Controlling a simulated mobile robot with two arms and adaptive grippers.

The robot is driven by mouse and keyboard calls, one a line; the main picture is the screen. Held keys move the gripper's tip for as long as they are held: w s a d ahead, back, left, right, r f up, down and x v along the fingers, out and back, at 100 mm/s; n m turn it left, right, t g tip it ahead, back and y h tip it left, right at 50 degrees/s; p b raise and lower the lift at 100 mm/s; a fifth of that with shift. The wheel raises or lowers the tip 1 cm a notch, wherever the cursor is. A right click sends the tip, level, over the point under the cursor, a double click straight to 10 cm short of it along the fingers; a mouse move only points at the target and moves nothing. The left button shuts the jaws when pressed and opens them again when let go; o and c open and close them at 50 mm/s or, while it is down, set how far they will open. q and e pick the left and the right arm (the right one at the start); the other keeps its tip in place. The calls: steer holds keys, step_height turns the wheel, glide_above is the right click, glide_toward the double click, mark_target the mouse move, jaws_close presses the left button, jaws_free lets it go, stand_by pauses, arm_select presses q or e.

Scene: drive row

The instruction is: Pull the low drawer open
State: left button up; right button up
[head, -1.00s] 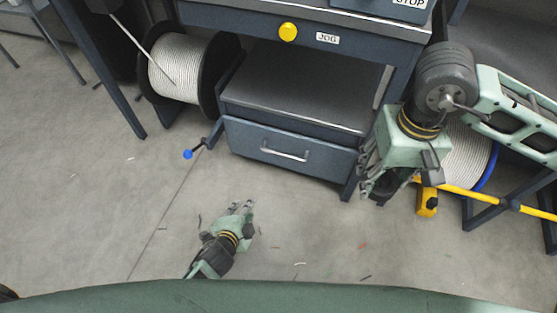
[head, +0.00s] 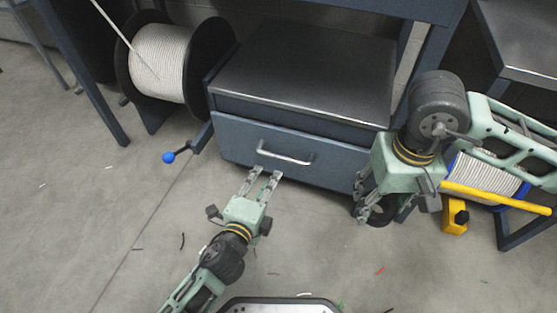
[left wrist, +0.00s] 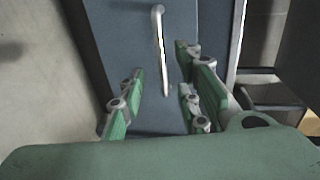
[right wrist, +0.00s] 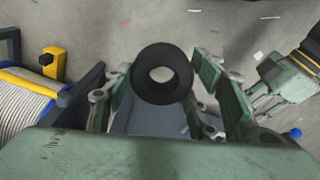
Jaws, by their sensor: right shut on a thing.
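The low drawer (head: 335,160) is the blue-grey front under a dark-topped cabinet in the head view, and it looks shut. Its silver bar handle (head: 285,154) runs across the front; it also shows in the left wrist view (left wrist: 160,40). My left gripper (head: 268,173) is open and empty, just short of the handle, its fingers pointing at it. In the left wrist view the handle lies ahead of the gap between the fingers, with no clear contact. My right gripper (head: 362,198) is shut on a black ring-shaped thing (right wrist: 162,75), right of the drawer.
A cable reel (head: 160,62) stands left of the cabinet. A blue-knobbed lever (head: 169,157) sticks out near the drawer's left side. A yellow bar (head: 495,197) and another reel (head: 485,173) are at the right. The floor before the drawer is mostly clear.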

mark_target(279, 155)
arm_select(q)
steer(key=shift+b+x, duration=2.3)
steer(key=shift+x, duration=3.55)
steer(key=shift+r, duration=0.1)
steer(key=shift+c, duration=0.5)
jaws_close()
